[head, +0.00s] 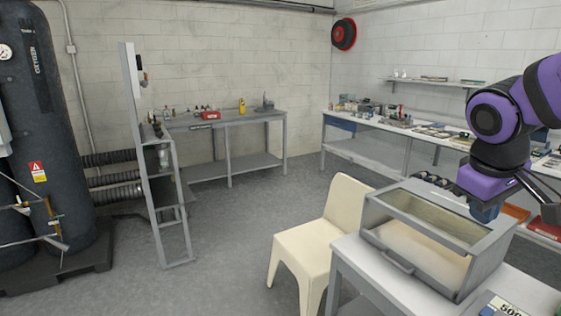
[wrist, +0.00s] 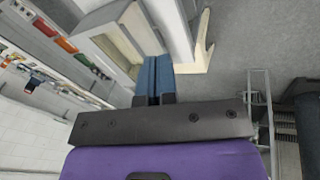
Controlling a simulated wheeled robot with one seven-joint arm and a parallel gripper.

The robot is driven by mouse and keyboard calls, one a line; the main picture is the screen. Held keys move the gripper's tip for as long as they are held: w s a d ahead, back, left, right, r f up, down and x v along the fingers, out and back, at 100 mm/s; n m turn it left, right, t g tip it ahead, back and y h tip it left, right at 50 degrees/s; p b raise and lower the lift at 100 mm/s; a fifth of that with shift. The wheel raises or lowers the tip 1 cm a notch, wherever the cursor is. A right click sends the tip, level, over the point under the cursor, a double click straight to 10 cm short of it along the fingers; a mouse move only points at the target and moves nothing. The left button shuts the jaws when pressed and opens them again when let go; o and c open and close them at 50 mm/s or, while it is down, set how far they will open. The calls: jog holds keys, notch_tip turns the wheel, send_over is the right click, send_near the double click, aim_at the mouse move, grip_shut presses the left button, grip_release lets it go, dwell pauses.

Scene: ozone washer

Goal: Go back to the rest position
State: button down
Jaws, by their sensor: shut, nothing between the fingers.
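My purple and black arm enters from the right in the head view. My gripper (head: 485,212) hangs by the upper right side of a grey box with a clear window (head: 420,252) on a small white-topped table. In the wrist view my gripper (wrist: 153,62) shows two blue fingers pressed together with nothing between them. The grey box (wrist: 97,22) also shows at the top of the wrist view. In the head view I cannot tell whether the fingers touch the box.
A cream chair (head: 318,240) stands left of the table. A workbench (head: 225,122) is at the back, and a long bench with tools (head: 395,128) is along the right wall. A dark oxygen tank (head: 50,120) stands at the left. The floor (head: 215,250) in the middle is clear.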

jog(key=s+a+r+m+t+y, duration=0.3)
jog(key=s, duration=0.7)
jog(key=shift+s+a+r, duration=0.15)
jog(key=shift+s+r, duration=0.1)
jog(key=shift+r, duration=0.1)
